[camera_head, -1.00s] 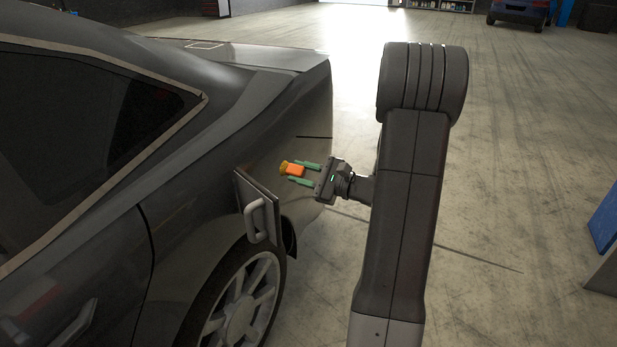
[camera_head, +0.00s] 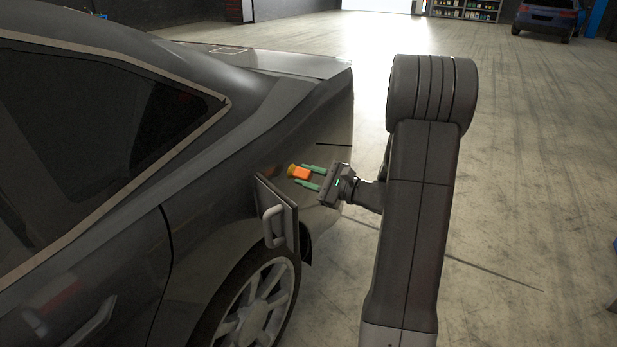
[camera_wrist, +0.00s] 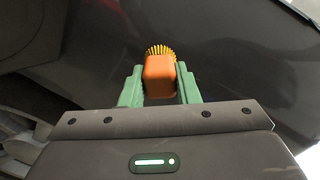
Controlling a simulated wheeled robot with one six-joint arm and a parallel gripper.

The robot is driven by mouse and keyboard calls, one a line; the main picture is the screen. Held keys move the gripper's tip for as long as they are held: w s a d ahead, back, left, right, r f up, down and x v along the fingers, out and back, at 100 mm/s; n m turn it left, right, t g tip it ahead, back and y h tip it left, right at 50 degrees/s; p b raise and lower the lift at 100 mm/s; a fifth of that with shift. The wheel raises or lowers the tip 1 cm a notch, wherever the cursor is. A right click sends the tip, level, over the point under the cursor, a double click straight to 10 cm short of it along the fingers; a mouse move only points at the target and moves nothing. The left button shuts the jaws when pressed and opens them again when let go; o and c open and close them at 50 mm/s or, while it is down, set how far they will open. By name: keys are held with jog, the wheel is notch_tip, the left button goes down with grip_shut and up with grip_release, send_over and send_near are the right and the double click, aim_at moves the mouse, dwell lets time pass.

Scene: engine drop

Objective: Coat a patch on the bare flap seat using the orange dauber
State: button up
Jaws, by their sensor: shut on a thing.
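The orange dauber (camera_head: 302,174) has an orange block body and a yellow bristled head that points left toward the dark car's side. My gripper (camera_head: 313,177) has green fingers and is shut on the dauber's body. In the wrist view the dauber (camera_wrist: 160,78) sits between the green fingers, its bristles (camera_wrist: 160,50) facing the dark car panel. The open flap (camera_head: 277,213), with a pale handle, stands out from the car below and left of the gripper. The flap seat is hidden or cannot be made out behind the flap. I cannot tell whether the bristles touch the car.
The car's dark rear side (camera_head: 335,120) fills the left and middle. Its rear wheel (camera_head: 250,318) is below the flap. Open concrete floor (camera_head: 510,200) lies to the right. A blue car (camera_head: 547,18) and a shelf stand far back.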

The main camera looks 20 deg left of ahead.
jog(key=shift+a, duration=1)
jog(key=shift+s+b, duration=0.7)
jog(key=shift+s, duration=1.15)
jog(key=shift+s+a+b, duration=0.15)
jog(key=shift+s+b, duration=0.15)
jog(key=shift+s, duration=0.65)
jog(key=shift+s+a+b, duration=0.15)
jog(key=shift+s+b, duration=0.15)
jog(key=shift+s, duration=0.6)
jog(key=shift+w, duration=0.1)
